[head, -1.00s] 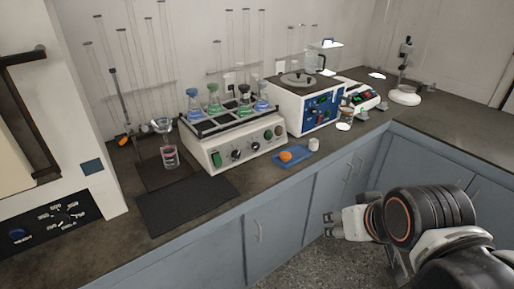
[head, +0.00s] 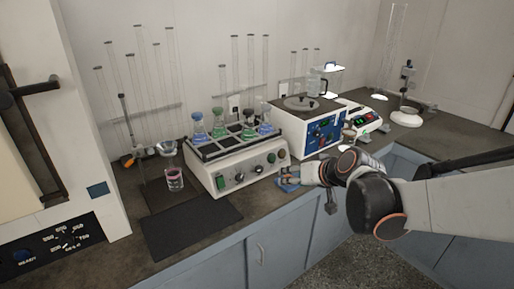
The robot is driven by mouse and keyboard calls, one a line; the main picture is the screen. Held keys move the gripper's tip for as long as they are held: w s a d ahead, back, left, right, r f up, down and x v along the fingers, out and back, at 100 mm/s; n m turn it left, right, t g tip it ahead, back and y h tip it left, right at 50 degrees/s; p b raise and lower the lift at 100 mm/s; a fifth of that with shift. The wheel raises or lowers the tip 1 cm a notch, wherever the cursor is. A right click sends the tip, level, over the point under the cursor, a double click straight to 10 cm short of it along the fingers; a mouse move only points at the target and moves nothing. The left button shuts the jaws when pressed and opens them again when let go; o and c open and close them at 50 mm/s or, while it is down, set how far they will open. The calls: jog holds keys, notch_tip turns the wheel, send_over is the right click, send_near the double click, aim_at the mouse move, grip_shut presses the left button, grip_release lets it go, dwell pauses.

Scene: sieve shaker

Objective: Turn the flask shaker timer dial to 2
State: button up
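The flask shaker (head: 207,178) is a white box on the counter, with several flasks of blue and green liquid clamped on its top. Its sloped front panel has a green switch (head: 220,182) at left, then a dark left knob (head: 239,177) and a dark right knob (head: 258,169). More small round controls sit at the panel's right end. The dial markings are too small to read, so I cannot tell which knob is the timer or its setting. My gripper (head: 291,178) is just right of and in front of the panel, over the blue tray, apart from both knobs. Its fingers are too small to judge.
A white-and-blue machine (head: 308,145) stands close on the right. Tall glass tubes stand behind.

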jog(key=w+a+f+t+y, duration=0.1)
jog(key=w+f, duration=0.3)
jog(key=w, duration=0.4)
jog(key=t+y+p, duration=0.2)
send_near(261, 170)
jog(key=b+x, duration=0.4)
jog(key=x, duration=0.5)
jog(key=shift+a+r, duration=0.1)
jog(key=shift+a, duration=0.05)
jog(key=c, duration=1.1)
